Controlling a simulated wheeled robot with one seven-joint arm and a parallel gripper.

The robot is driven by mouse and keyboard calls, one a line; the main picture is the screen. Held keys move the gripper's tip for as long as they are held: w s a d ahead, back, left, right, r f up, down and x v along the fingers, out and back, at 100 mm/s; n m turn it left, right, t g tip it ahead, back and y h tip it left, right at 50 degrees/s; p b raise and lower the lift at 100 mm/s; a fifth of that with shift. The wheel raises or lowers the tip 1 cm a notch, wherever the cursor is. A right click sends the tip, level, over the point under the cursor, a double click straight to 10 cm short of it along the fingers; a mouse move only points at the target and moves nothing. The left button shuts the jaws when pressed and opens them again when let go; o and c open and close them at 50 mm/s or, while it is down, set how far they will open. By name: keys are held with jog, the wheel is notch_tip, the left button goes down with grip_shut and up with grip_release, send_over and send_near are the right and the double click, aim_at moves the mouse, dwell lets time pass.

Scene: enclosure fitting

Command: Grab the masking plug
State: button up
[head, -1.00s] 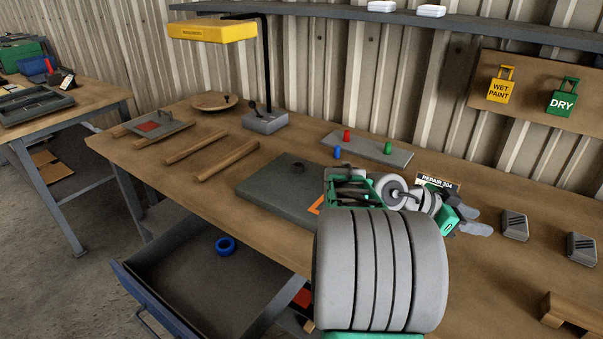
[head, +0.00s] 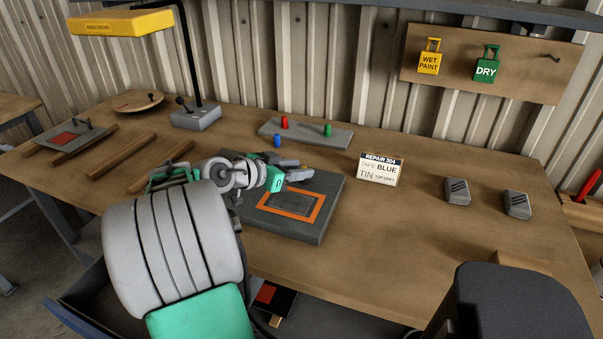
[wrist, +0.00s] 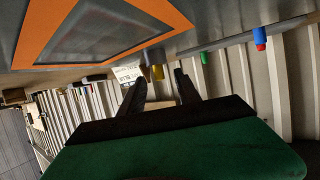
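The grey enclosure panel (head: 325,225) lies on the workbench, with an orange masked frame (head: 318,208) around a dark window. A short dark plug stood on its far left part in the earlier head view. My gripper and forearm now cover that spot in the head view. In the wrist view a small grey-brown stub (wrist: 153,57), probably this masking plug, stands on the panel just beyond the fingertips. My gripper (head: 300,174) is low over the panel's far side. In the wrist view its two dark fingers (wrist: 160,88) are apart, with nothing clearly held between them.
A repair card (head: 380,169) stands to the right. Two grey blocks, wooden bars and a yellow lamp (head: 125,21) are also there. The right bench is mostly clear.

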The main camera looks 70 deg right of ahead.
jog(key=x, duration=0.2)
jog(key=shift+s+d+f, duration=0.1)
jog(key=shift+d+f, duration=0.05)
jog(key=shift+d, duration=0.15)
jog(key=shift+c, duration=0.3)
grip_shut()
